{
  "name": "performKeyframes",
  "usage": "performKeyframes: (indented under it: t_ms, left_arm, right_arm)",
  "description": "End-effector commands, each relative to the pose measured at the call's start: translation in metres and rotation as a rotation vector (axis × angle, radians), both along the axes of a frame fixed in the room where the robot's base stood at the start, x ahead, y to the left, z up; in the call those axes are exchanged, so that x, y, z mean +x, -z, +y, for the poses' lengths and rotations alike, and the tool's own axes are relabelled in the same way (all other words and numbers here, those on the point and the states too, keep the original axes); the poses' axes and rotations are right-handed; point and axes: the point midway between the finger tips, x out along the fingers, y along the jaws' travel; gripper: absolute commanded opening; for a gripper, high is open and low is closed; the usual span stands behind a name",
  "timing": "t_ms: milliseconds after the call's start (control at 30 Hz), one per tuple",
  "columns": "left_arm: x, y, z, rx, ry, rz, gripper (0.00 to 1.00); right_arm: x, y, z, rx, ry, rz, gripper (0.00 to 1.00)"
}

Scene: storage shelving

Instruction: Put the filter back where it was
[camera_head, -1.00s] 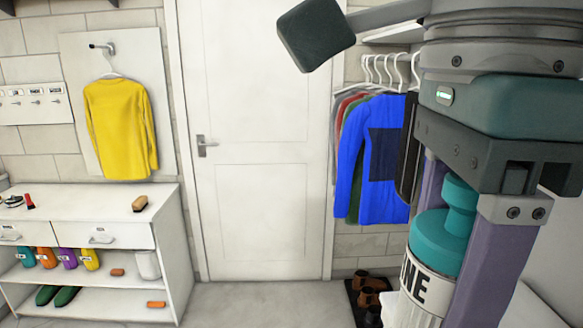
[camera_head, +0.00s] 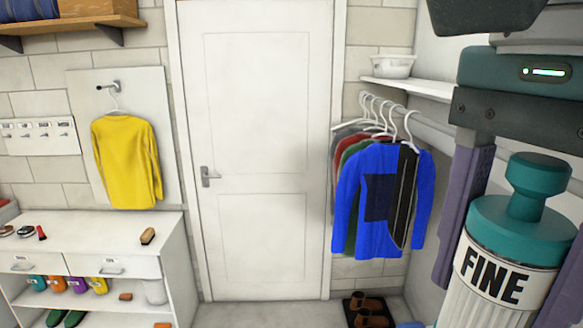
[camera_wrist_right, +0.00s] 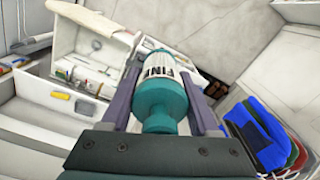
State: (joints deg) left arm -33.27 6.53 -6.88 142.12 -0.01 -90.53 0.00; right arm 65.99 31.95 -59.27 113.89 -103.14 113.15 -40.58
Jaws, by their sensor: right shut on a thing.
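The filter is a cylinder with a teal cap and knob (camera_head: 520,225), a white body and a label reading FINE. It is close to the head camera at the lower right. My right gripper (camera_head: 505,265) has purple fingers on either side of the filter and is shut on it, holding it in the air roughly upright, slightly tilted. The filter's lower end is cut off by the frame. In the right wrist view the filter (camera_wrist_right: 160,95) lies between the fingers of the right gripper (camera_wrist_right: 163,80). My left gripper is not in view.
A clothes rail with a blue garment (camera_head: 385,200) and a shelf with a white basket (camera_head: 392,66) are behind, left of the gripper. A white door (camera_head: 260,150) stands mid-view. A drawer unit (camera_head: 140,270) is at left, shoes (camera_head: 368,305) on the floor.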

Motion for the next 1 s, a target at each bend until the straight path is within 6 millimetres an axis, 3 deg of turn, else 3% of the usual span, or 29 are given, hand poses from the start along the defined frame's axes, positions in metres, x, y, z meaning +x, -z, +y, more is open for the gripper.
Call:
performKeyframes:
  t_ms: [200,433,633,1000]
  left_arm:
    - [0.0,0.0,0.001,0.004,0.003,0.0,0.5]
    - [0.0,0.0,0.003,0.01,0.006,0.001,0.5]
    - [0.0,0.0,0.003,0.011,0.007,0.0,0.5]
    - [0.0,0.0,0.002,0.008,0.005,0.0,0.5]
  right_arm:
    - [-0.013,-0.013,-0.03,-0.009,-0.576,-0.005,0.0]
    - [-0.027,-0.021,-0.048,-0.009,-1.005,0.003,0.0]
    - [-0.032,-0.024,-0.053,-0.009,-1.142,0.005,0.0]
    - [-0.032,-0.024,-0.053,-0.01,-1.149,0.005,0.0]
